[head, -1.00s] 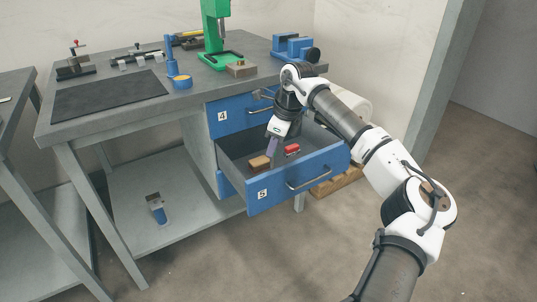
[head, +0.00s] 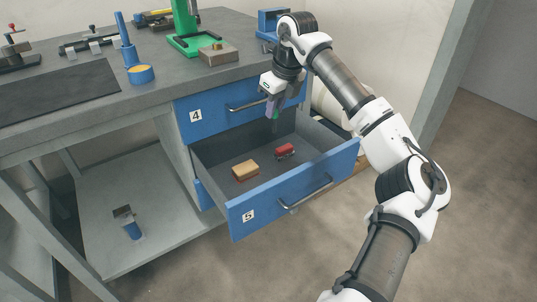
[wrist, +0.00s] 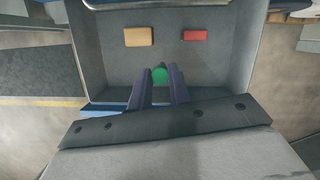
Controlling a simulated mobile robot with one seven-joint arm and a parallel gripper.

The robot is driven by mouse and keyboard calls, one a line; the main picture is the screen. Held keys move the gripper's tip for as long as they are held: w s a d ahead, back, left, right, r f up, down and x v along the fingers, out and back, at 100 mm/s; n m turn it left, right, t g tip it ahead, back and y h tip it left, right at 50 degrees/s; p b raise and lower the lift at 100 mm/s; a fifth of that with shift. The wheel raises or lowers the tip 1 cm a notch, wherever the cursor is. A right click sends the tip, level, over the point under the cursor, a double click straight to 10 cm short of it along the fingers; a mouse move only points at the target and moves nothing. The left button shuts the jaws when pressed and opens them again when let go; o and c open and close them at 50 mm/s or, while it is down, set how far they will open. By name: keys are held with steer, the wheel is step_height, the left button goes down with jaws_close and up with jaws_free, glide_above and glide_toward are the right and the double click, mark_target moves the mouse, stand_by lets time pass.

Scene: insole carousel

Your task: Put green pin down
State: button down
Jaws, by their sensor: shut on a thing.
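A green pin (wrist: 159,75) is held between the two fingers of my gripper (wrist: 160,82) in the wrist view, with its round green end showing. In the head view my gripper (head: 273,106) points down above the open drawer marked 5 (head: 290,200), in front of the drawer marked 4 (head: 215,112). The pin shows there only as a small dark green tip (head: 275,114) below the fingers. It is apart from the drawer floor.
The open drawer holds a tan block (head: 245,169) and a red piece (head: 285,149), with bare floor around them. The bench top (head: 150,88) carries a green press (head: 187,25), a blue post with a cup (head: 140,74) and a brown block (head: 218,54).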

step_height(320, 180, down, 16)
steer(key=shift+r+b, duration=0.1)
steer(key=shift+b, duration=0.95)
steer(key=shift+f, duration=0.2)
steer(key=c, duration=1.3)
jaws_free()
steer(key=shift+r, duration=0.1)
steer(key=p+v, duration=0.1)
steer(key=v, duration=1.1)
steer(key=shift+p, duration=0.3)
